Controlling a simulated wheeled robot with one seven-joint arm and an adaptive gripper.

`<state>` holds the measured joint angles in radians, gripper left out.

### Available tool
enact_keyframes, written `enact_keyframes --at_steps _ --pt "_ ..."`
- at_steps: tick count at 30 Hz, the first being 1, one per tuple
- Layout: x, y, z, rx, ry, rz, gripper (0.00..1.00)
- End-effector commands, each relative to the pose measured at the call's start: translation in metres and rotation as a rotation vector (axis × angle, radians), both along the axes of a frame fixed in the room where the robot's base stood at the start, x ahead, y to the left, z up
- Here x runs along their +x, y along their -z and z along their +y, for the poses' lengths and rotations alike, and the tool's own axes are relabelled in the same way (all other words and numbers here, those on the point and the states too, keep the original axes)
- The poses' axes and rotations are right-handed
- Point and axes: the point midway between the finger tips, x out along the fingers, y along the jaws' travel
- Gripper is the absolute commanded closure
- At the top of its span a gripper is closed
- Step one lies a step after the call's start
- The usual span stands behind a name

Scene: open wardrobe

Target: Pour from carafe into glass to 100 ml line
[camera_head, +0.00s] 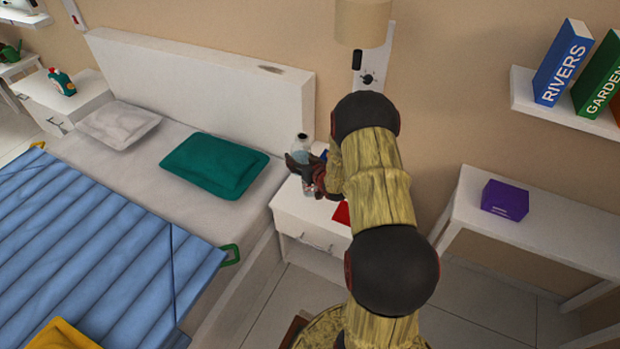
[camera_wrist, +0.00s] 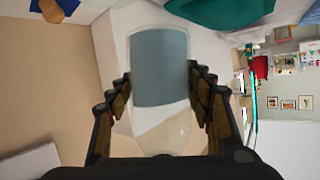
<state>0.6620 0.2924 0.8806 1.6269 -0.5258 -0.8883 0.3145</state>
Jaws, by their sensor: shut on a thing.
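My gripper (camera_head: 304,169) is over the white bedside table and shut on the clear carafe (camera_head: 301,144). In the wrist view the carafe (camera_wrist: 160,30) stands out between the two fingers of my gripper (camera_wrist: 160,88), with blue-grey liquid inside. In the head view it looks roughly upright, its top showing above the fingers. A small clear shape (camera_head: 307,189) shows below the fingers; I cannot tell whether it is the carafe's lower part or the glass. No glass or 100 ml line can be made out clearly. My arm hides part of the table.
The white bedside table (camera_head: 292,222) stands beside the bed, with a red item (camera_head: 341,213) near its front edge and a blue item (camera_head: 325,155) behind. A wall lamp (camera_head: 362,22) hangs above. A white desk (camera_head: 530,235) with a purple box (camera_head: 505,199) is at right.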

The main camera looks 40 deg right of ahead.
Motion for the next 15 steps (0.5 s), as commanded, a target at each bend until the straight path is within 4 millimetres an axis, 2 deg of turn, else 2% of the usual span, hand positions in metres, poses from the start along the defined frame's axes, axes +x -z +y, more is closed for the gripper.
enact_keyframes --at_steps 5,15 --pt "-0.0034 0.0038 -0.0126 -0.107 0.001 0.038 0.94" --pt "-0.0035 -0.0004 -0.0131 -0.115 0.001 0.041 0.94"
